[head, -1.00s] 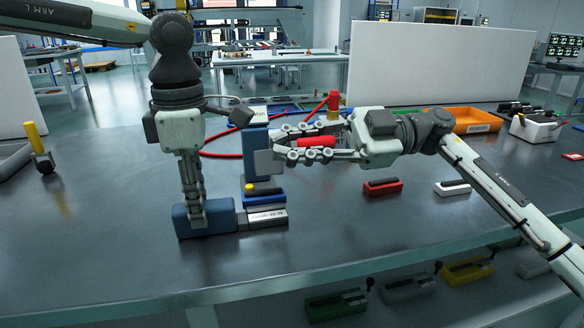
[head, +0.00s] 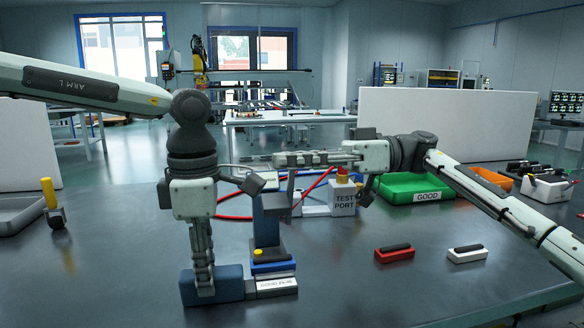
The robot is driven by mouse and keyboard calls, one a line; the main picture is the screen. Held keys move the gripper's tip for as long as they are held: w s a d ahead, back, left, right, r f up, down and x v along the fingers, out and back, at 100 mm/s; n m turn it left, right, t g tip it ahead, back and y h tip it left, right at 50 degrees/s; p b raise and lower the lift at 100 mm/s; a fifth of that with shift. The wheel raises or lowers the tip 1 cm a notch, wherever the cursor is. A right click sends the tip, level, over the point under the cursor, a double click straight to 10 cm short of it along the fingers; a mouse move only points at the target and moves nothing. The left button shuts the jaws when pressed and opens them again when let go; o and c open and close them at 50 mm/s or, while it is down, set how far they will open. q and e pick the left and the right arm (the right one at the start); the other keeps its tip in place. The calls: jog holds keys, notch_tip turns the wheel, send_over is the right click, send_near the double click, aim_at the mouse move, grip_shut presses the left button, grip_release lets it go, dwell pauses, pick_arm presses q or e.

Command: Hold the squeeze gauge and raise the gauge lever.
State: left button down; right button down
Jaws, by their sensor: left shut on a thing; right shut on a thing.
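My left gripper (head: 205,286) points straight down and is shut on the blue block (head: 232,284) at the near left of the fixture. This block joins a light, labelled end piece (head: 276,287), which I take for the squeeze gauge. A yellow button (head: 258,252) sits at the upright's foot.
The test port (head: 342,198) with red hose stands behind the upright. Beyond are a green GOOD tray (head: 408,187) and an orange tray (head: 492,178). A red block (head: 394,254) and a white block (head: 467,254) lie at right. The near table between is clear.

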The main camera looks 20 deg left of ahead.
jog(key=shift+w+f+m, duration=0.1)
jog(key=shift+w+m, duration=0.1)
jog(key=shift+m, duration=0.1)
jog(key=c, duration=1.4)
grip_release()
jog(key=shift+a, duration=0.1)
jog(key=shift+c, duration=0.2)
jog(key=v, duration=1.2)
pick_arm(q)
jog(key=c, duration=1.1)
grip_release()
